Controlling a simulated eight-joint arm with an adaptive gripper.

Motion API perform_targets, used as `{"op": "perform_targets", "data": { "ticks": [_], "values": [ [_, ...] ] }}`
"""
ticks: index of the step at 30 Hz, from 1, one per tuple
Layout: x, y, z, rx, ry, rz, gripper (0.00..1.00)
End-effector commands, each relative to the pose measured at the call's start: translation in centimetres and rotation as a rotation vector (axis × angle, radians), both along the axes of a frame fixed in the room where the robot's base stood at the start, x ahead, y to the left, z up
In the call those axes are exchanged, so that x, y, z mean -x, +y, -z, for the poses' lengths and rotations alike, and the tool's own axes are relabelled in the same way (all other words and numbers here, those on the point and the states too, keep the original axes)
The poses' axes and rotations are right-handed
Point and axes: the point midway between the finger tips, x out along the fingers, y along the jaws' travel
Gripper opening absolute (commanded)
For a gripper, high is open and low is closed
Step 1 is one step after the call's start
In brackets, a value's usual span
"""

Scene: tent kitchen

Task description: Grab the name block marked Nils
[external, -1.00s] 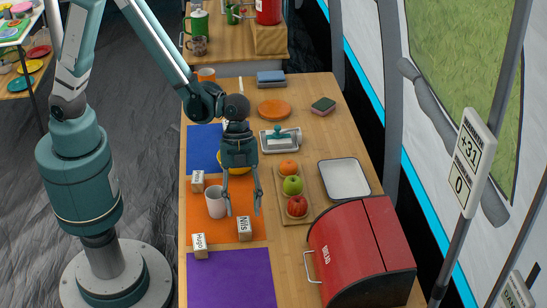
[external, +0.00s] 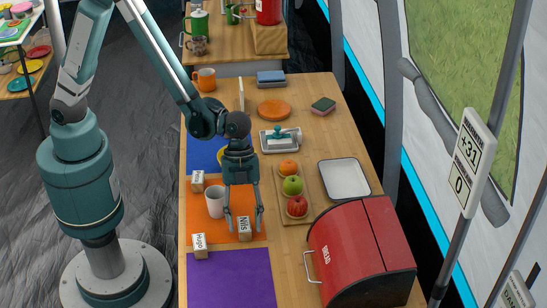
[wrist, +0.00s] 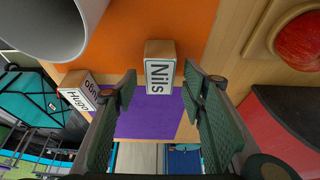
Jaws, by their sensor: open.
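The name block marked Nils (external: 244,229) is a small wooden block with a white label, standing on the orange mat (external: 232,196) near its front right corner. It also shows upright in the wrist view (wrist: 160,68), ahead of and between the fingers. My gripper (external: 243,225) is open, its fingers pointing down on either side of the Nils block in the external view. In the wrist view my gripper (wrist: 157,95) has a wide, empty-looking gap. Whether the fingers touch the block cannot be told.
The Hugo block (external: 200,246) stands front left, and another name block (external: 198,181) further back. A white mug (external: 215,203) is close on the left. A fruit board (external: 309,215) and a red bread bin (external: 350,250) are on the right. The purple mat (external: 230,278) is clear.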

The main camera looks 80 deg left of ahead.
Motion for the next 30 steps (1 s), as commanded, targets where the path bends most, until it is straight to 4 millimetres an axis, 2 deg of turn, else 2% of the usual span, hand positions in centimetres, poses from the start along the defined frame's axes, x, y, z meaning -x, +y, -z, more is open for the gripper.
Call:
{"op": "perform_targets", "data": {
  "ticks": [3, 7, 24, 30],
  "values": [
    [0.0, -0.5, 1.1, 0.0, 0.0, 0.001, 0.41],
    [0.0, -0.7, 1.7, 0.0, 0.0, 0.001, 0.41],
    [0.0, -0.7, 1.7, 0.0, 0.0, 0.001, 0.41],
    [0.0, -0.7, 1.7, 0.0, 0.0, 0.001, 0.15]
  ]
}}
